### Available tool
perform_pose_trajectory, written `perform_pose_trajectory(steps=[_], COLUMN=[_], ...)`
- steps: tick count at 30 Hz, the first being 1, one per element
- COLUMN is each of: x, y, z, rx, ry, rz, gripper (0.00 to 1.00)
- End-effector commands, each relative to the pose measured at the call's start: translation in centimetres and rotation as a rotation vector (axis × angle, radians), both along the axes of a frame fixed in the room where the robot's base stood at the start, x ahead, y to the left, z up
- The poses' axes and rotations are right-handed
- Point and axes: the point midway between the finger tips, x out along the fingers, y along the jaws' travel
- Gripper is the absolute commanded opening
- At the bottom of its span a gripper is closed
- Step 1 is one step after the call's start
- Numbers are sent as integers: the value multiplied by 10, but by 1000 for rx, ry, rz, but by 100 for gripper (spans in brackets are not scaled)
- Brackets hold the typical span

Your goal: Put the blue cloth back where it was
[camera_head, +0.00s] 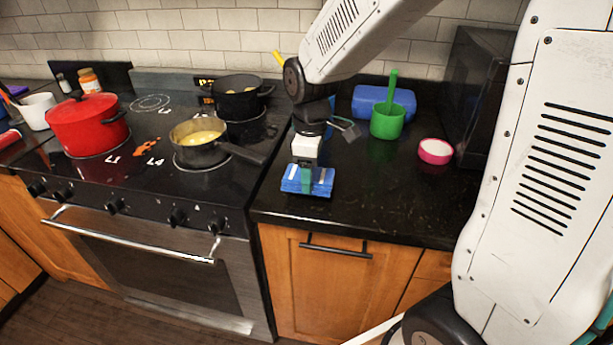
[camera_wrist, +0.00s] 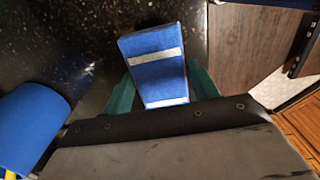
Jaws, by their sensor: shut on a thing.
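The blue cloth (camera_head: 294,184) is a folded blue block with pale stripes. In the head view it is at the front left of the black counter, below my gripper (camera_head: 307,181). In the wrist view the cloth (camera_wrist: 153,62) sits between the two green fingers of my gripper (camera_wrist: 160,88). The gripper is shut on the cloth. I cannot tell whether the cloth touches the counter or is held just above it.
The black counter (camera_head: 370,205) is clear to the right of the cloth. Behind stand a green cup (camera_head: 387,122), a blue box (camera_head: 370,98) and a pink bowl (camera_head: 435,151). The stove on the left holds a red pot (camera_head: 88,125), a pan (camera_head: 199,150) and a black pot (camera_head: 238,100).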

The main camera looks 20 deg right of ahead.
Motion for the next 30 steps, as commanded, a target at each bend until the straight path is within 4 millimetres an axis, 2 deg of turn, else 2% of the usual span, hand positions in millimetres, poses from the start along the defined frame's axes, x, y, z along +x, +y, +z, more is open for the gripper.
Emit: perform_pose_trajectory(steps=[3,5,16,17,19,30], x=[-1,-1,0,0,0,0], y=[0,-1,-3,-3,-3,-3], z=[-19,-25,-30,-30,-30,-24], rx=[-1,0,0,0,0,0], ry=[6,4,1,1,0,-1], rz=[-1,-2,-4,-4,-4,-4], gripper=[29,29,29,62,81,81])
